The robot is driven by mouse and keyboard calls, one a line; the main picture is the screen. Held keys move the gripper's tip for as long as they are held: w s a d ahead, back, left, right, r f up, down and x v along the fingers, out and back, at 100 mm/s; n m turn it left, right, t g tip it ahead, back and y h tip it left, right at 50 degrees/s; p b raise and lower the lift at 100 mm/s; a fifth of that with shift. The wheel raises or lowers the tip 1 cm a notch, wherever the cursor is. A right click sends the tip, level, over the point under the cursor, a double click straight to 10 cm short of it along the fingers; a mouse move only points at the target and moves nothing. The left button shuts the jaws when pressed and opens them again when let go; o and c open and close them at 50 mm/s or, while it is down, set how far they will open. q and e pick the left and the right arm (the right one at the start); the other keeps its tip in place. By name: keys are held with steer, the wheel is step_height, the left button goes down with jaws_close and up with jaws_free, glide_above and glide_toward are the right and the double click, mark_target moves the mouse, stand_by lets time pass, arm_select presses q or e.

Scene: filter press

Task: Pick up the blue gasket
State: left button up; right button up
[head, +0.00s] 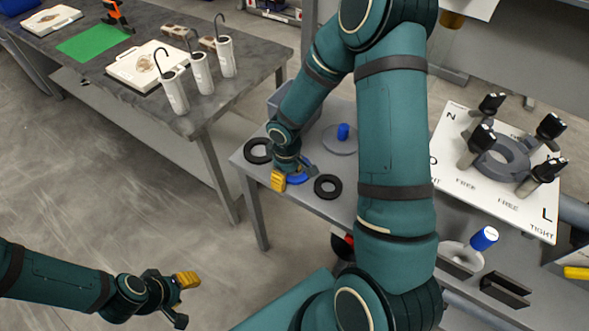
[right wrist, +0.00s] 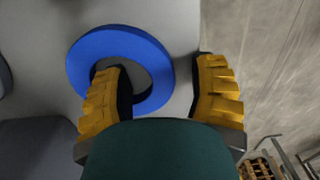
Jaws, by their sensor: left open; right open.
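The blue gasket (head: 300,179) is a flat ring lying on the grey table (head: 345,209), partly hidden by my right gripper (head: 291,180) in the head view. In the right wrist view the gasket (right wrist: 85,58) shows most of its ring. There my right gripper (right wrist: 158,70) is open, with one yellow finger over the ring's hole and the other beyond its outer edge. The band between them is not visibly gripped; contact and finger height cannot be told. My left gripper (head: 180,298) is open and empty over the floor at lower left.
Black rings lie left (head: 257,151) and right (head: 328,187) of the gasket. Behind it are a grey bin (head: 290,98) and a round plate with a blue knob (head: 343,131). A white board with clamps (head: 450,130) stands at right.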

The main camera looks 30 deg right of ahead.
steer(key=shift+o, duration=0.2)
jaws_close()
